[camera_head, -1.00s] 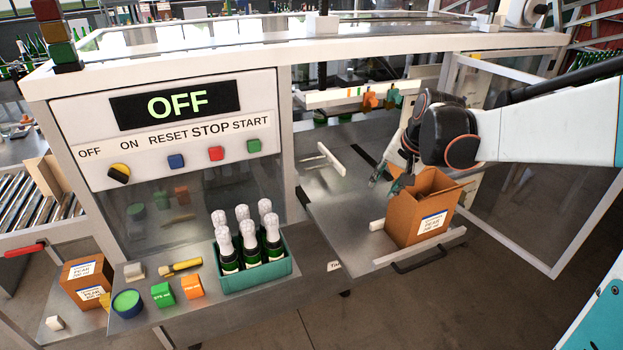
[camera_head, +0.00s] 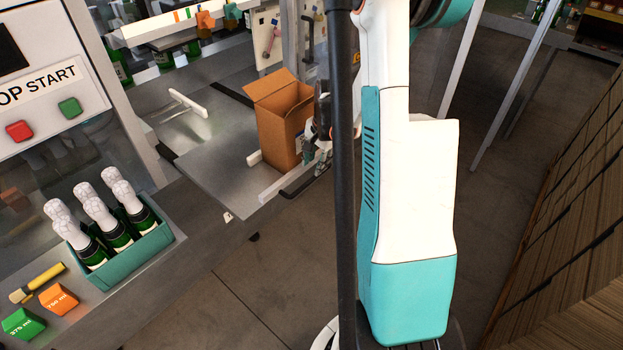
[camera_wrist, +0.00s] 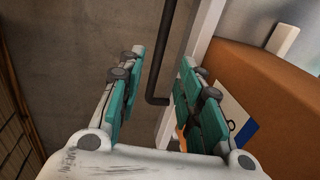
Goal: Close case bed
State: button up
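The case bed (camera_head: 222,172) is a grey metal plate that sticks out from the machine, with a white rail along its front edge. A black bar handle (camera_head: 302,184) is fixed at that front edge. An open cardboard case (camera_head: 280,125) stands upright on the bed, and its side shows in the wrist view (camera_wrist: 265,85). My gripper (camera_head: 319,152) is beside the case, near the handle, partly hidden by my arm. In the wrist view my gripper (camera_wrist: 160,92) is open, with the bent black handle (camera_wrist: 168,60) showing between its fingers. Contact with the handle cannot be told.
A teal crate (camera_head: 143,262) of foil-topped bottles stands on the left bench with an orange block (camera_head: 58,299), a green block (camera_head: 24,324) and a brush (camera_head: 38,283). A white bar (camera_head: 188,103) stands behind the bed. Open floor (camera_head: 250,290) lies in front.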

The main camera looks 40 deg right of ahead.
aim_at(311, 179)
jog(key=f+b, duration=0.1)
jog(key=f, duration=0.2)
jog(key=w+f+b, duration=0.1)
jog(key=f, duration=0.3)
jog(key=shift+w+a+f, duration=0.1)
jog(key=shift+w+f, duration=0.05)
jog(key=shift+w, duration=0.05)
grip_shut()
